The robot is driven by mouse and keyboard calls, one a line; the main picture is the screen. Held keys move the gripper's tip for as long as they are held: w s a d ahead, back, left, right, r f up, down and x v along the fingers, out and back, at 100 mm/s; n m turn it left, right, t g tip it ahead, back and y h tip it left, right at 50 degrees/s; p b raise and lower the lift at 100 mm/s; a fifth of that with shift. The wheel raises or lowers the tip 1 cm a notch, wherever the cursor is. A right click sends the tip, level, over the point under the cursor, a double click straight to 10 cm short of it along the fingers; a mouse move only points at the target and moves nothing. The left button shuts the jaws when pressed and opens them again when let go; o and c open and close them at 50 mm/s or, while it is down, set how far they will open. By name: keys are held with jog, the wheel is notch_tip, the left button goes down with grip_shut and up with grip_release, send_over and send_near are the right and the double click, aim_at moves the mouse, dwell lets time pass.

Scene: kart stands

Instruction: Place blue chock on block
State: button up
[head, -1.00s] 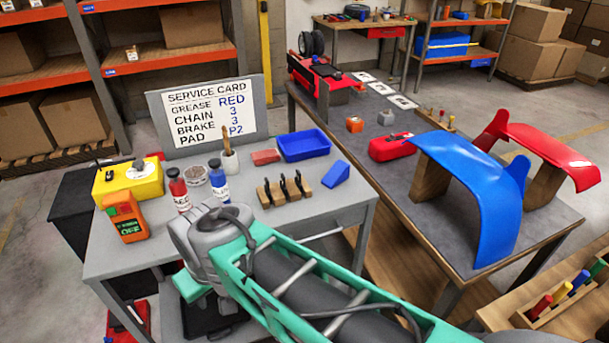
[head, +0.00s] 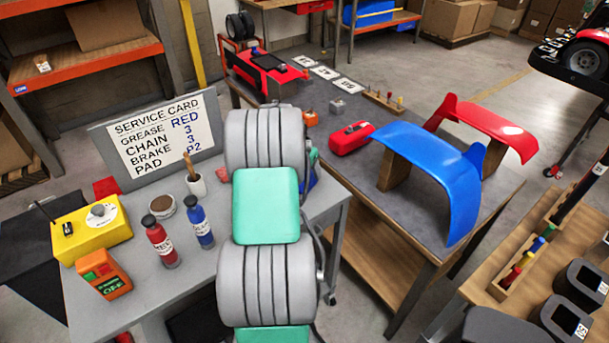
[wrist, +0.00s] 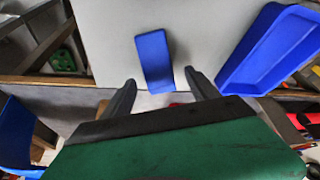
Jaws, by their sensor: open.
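The blue chock (wrist: 154,58) lies on the grey table top in the wrist view, just beyond the fingertips of my gripper (wrist: 160,80). Its near end reaches toward the gap between the two fingers. The fingers are apart and I see nothing gripped. In the head view my arm hides the gripper, and I cannot tell whether a sliver of blue beside the arm is the chock or the tray. Two small blocks stand on the long bench: an orange block (head: 310,117) and a grey block (head: 338,106). I cannot tell which block is the task's.
A blue tray (wrist: 248,78) lies right of the chock. A red case (head: 351,138) and a blue fender (head: 425,165) sit on the bench.

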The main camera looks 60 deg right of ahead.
aim_at(309, 173)
jog(key=p+x, duration=0.1)
jog(key=x, duration=0.3)
jog(key=shift+s+d+f, duration=0.1)
jog(key=shift+s+d, duration=0.05)
jog(key=shift+c, duration=0.2)
grip_shut()
dwell(0.4)
